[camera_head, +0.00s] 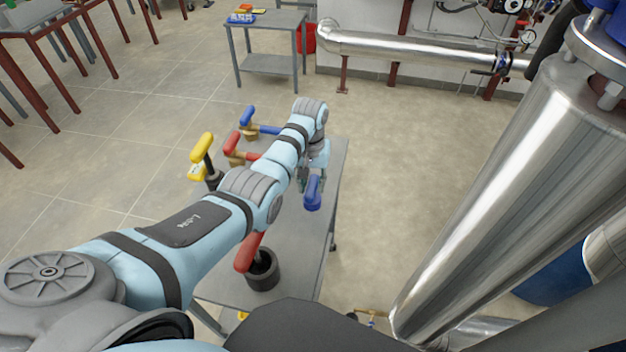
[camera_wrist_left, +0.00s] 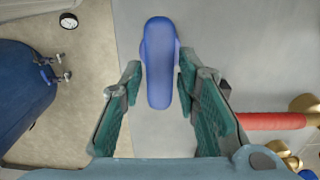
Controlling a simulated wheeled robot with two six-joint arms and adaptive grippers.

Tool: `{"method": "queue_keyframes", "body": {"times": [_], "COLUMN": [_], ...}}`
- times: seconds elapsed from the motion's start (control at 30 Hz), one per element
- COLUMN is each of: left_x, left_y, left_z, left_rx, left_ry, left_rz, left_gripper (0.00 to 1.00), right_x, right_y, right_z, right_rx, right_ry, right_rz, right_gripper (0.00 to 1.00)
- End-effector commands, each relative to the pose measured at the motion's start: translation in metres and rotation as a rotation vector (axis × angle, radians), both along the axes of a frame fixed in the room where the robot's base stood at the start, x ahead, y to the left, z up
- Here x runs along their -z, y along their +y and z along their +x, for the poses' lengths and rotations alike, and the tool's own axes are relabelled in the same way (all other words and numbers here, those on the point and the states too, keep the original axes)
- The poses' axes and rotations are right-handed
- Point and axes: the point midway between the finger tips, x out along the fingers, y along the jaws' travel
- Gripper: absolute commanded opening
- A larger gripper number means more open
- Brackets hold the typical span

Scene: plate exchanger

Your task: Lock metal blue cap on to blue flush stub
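A blue handle (camera_head: 313,192), which looks like the blue cap's, shows beside the right edge of the grey table in the head view. In the left wrist view the blue handle (camera_wrist_left: 160,65) is upright in the picture, between and just beyond my left fingertips. My left gripper (camera_head: 314,172) is mostly hidden behind its wrist in the head view. In the left wrist view the left gripper (camera_wrist_left: 160,72) is open, with a finger on each side of the handle. Whatever lies below the handle is hidden. I cannot make out the blue flush stub. My right gripper is out of view.
On the table (camera_head: 300,235) are a blue-handled brass valve (camera_head: 262,128), a red-handled brass valve (camera_head: 240,152), a yellow-handled tool (camera_head: 203,148) and a red-handled tool with a black base (camera_head: 262,272). A large steel pipe (camera_head: 500,190) rises at the right. Open floor lies between.

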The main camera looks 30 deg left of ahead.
Motion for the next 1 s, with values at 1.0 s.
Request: {"method": "queue_keyframes", "body": {"times": [1.0], "left_x": [-0.078], "left_y": [0.008], "left_z": [0.013], "left_rx": [-0.015], "left_ry": [-0.064], "left_rz": [0.003], "left_gripper": [0.45], "right_x": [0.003], "right_y": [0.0], "right_z": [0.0], "right_rx": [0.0], "right_ry": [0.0], "right_rz": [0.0], "right_gripper": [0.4]}}
